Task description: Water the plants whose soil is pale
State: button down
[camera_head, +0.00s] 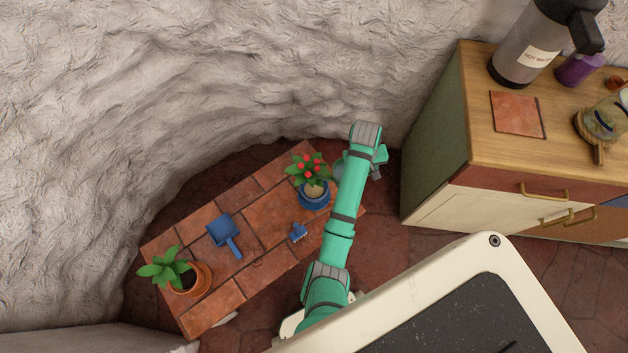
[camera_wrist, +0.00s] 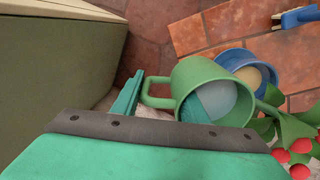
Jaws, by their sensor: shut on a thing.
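A plant with red berries stands in a blue pot (camera_head: 314,201) whose soil is pale; the pot also shows in the wrist view (camera_wrist: 232,56). A leafy plant stands in a terracotta pot (camera_head: 203,281) with dark soil. My gripper (camera_head: 377,160) is shut on a green mug (camera_wrist: 184,78) and holds it close beside the blue pot. In the wrist view the mug looks tilted, with pale blue-green contents that look like water. My arm hides most of the mug in the head view. I cannot tell if water is flowing.
The plants stand on a brick ledge (camera_head: 262,222) with a blue dustpan-like scoop (camera_head: 223,231) and a small blue hand rake (camera_head: 298,233). A rough wall curves behind. At right, a wooden-topped cabinet (camera_head: 485,130) bears a hot-water flask (camera_head: 527,45) and a teapot-like vessel (camera_head: 603,122).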

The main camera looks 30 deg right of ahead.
jog(key=shift+w+a, duration=0.25)
jog(key=shift+a, duration=0.45)
jog(key=shift+w+a, duration=0.25)
jog(key=shift+a, duration=0.4)
jog(key=shift+w+a, duration=0.25)
jog(key=shift+a, duration=0.45)
jog(key=shift+r+g+h, duration=0.3)
jog(key=shift+r+h, duration=0.4)
jog(key=shift+h, duration=0.1)
jog(key=s+d, duration=0.3)
jog(key=d, duration=0.5)
jog(key=shift+s+d, duration=0.15)
jog(key=shift+d, duration=0.2)
jog(key=shift+r+g+h, duration=0.3)
jog(key=shift+r+h, duration=0.35)
jog(key=shift+h, duration=0.15)
dwell(3.2)
